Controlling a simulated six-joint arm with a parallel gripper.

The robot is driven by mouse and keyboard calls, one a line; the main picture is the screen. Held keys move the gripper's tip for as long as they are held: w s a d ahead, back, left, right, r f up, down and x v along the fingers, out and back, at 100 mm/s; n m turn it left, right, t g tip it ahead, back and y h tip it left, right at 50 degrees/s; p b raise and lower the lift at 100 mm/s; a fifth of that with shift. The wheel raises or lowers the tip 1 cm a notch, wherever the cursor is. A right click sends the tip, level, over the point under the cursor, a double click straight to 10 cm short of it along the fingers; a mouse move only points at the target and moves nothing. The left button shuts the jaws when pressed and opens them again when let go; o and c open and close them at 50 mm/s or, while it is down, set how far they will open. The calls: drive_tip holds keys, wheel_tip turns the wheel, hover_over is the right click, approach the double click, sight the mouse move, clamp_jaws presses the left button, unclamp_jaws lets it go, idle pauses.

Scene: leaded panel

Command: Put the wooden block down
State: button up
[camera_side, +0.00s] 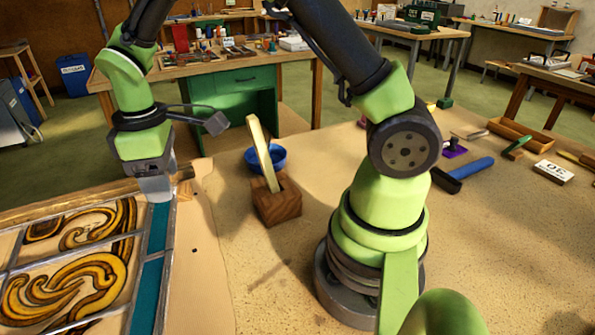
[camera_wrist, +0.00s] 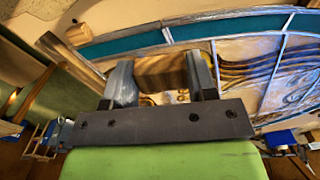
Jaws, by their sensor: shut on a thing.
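My gripper (camera_side: 154,195) is low over the right edge of the leaded panel (camera_side: 72,265), beside its teal border strip. In the wrist view my gripper (camera_wrist: 160,85) has its two grey fingers on either side of a brown wooden block (camera_wrist: 165,73), shut on it. The panel's teal border and yellow scrollwork show beyond the block. In the side view I cannot make out the held block clearly; the fingers hide it. Whether the block touches the panel I cannot tell.
A wooden strip (camera_side: 70,204) runs along the panel's far edge. To the right stand a slotted wooden holder (camera_side: 277,203) with a pale upright tool, and a blue bowl (camera_side: 277,157). A blue-handled hammer (camera_side: 463,174) lies farther right.

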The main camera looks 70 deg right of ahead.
wheel_tip(320, 180, up, 14)
drive_tip(key=m, duration=1.5)
hover_over(326, 184)
wheel_tip(326, 184, down, 29)
drive_tip(key=shift+r, duration=0.2)
drive_tip(key=o, duration=0.9)
drive_tip(key=shift+f, duration=0.15)
